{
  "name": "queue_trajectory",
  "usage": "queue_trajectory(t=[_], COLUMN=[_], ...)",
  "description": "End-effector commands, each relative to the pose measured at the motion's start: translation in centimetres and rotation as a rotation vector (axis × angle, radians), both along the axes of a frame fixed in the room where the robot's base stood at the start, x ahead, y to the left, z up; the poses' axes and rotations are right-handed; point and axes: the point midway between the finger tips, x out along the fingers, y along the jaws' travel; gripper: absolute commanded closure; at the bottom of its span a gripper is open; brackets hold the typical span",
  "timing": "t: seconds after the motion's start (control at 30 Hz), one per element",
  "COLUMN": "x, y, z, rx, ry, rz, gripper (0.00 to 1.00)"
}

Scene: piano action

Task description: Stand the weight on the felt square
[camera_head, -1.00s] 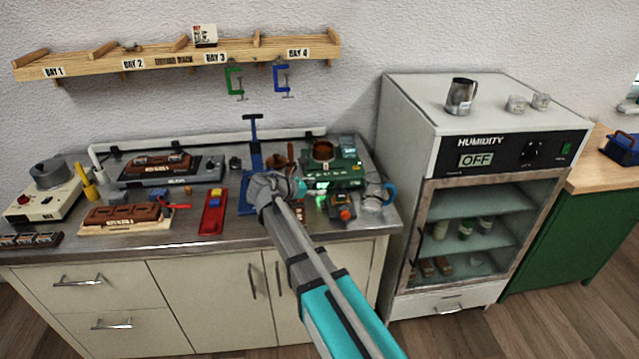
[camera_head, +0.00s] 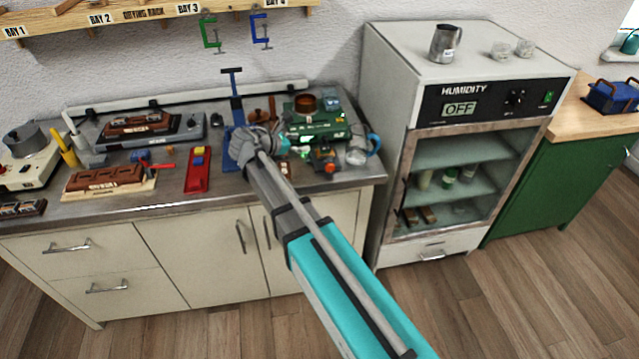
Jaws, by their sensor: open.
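My gripper (camera_head: 289,147) is open, low over the right part of the metal worktop (camera_head: 225,185), just in front of a green machine (camera_head: 318,127). My wrist and forearm hide part of the worktop and the foot of a blue upright press (camera_head: 234,100). I cannot tell a weight or a felt square apart among the small items, and either may be hidden behind my arm. A small dark item with an orange knob (camera_head: 327,160) lies just right of my gripper.
A glass jug with a blue handle (camera_head: 361,150) stands near the worktop's right end. A red tool (camera_head: 199,170) and a brown block on a pale board (camera_head: 108,178) lie to the left. The humidity cabinet (camera_head: 388,90) stands right of the worktop. A rack (camera_head: 135,18) hangs above.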

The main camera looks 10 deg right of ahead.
Motion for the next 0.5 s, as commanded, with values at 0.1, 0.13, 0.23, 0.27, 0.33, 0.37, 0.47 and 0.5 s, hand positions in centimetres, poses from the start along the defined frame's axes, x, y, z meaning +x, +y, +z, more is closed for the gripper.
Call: queue_trajectory(t=[0.1,0.13,0.23,0.27,0.33,0.37,0.47,0.5], x=[-1.6,-2.0,-4.0,-4.6,-6.4,-7.1,-9.7,-10.8], y=[-1.5,-2.0,-3.7,-4.2,-5.3,-5.8,-6.9,-7.3], z=[-1.1,-1.4,-2.9,-3.4,-4.6,-5.1,-6.7,-7.3], rx=[0.094,0.128,0.261,0.306,0.415,0.463,0.615,0.671], ry=[-0.039,-0.053,-0.112,-0.131,-0.178,-0.200,-0.270,-0.298], rz=[-0.065,-0.089,-0.192,-0.230,-0.329,-0.375,-0.540,-0.609], gripper=[0.34,0.34,0.34,0.34,0.34,0.34,0.34,0.34])
